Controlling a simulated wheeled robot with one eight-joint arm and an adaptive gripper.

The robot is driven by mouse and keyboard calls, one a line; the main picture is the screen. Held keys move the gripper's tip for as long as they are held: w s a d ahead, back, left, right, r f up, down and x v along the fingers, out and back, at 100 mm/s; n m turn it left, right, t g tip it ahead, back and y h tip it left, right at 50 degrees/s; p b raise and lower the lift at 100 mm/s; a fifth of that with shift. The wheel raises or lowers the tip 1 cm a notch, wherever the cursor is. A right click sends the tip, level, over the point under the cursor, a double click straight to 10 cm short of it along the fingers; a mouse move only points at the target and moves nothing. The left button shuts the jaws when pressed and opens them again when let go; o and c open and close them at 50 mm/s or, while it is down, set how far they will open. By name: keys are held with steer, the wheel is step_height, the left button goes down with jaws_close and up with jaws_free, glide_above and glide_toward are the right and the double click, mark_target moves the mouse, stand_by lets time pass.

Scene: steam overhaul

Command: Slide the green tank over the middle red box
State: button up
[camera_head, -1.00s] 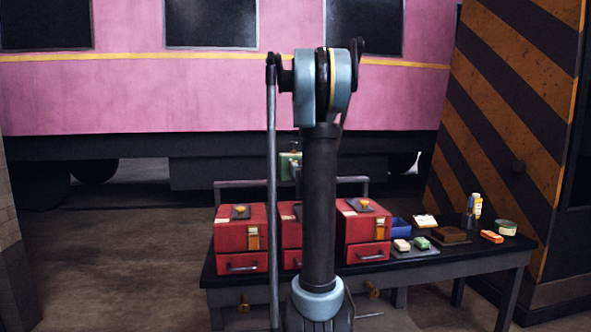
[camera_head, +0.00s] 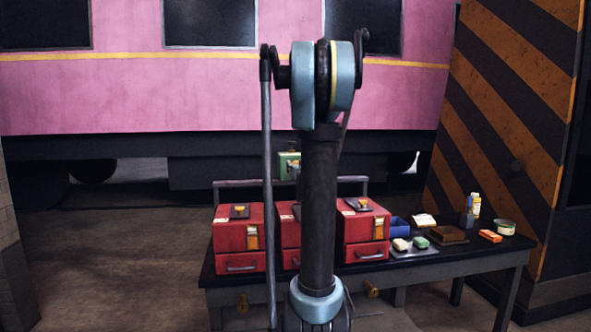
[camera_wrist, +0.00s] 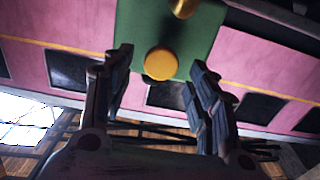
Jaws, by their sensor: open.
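The green tank (camera_head: 289,165) shows above the rail behind the red boxes, left of my arm and partly hidden by it. In the wrist view the green tank (camera_wrist: 205,35) fills the top middle, with a round yellow knob (camera_wrist: 160,63) facing me. My gripper (camera_wrist: 161,70) is open, with one finger on each side of the knob. I cannot tell whether the fingers touch anything. The middle red box (camera_head: 288,235) stands on the table between two similar red boxes, its right part hidden behind my arm.
The left red box (camera_head: 228,237) and right red box (camera_head: 355,228) flank the middle one closely. A grey rail (camera_head: 236,184) runs behind them. To the right, the dark table (camera_head: 455,256) carries a blue bin (camera_head: 401,227), a brown block (camera_head: 449,234) and several small items.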

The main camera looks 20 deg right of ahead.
steer(key=s, duration=0.7)
steer(key=shift+a, duration=0.35)
steer(key=shift+s, duration=0.1)
steer(key=s+a+f+n+g+y, duration=0.2)
steer(key=s+a+y, duration=0.15)
steer(key=a, duration=0.35)
steer(key=s+a+f+n+g+y, duration=0.1)
steer(key=s+a+f+n+y, duration=0.15)
steer(key=s+a, duration=0.35)
steer(key=s+a+f+g+y, duration=0.1)
steer(key=s+a+f+g, duration=0.45)
steer(key=s+f, duration=0.25)
steer(key=s+d+f+m+g+h, duration=0.1)
steer(key=s+d+f+g+h, duration=0.1)
steer(key=s+f, duration=0.5)
steer(key=s+d+f+m+g+h, duration=0.2)
steer(key=s+f+g, duration=0.3)
steer(key=s, duration=1)
step_height(320, 180, down, 2)
steer(key=shift+s+d+f+h, duration=0.15)
steer(key=shift+s+d+h, duration=0.15)
steer(key=shift+d+h, duration=0.45)
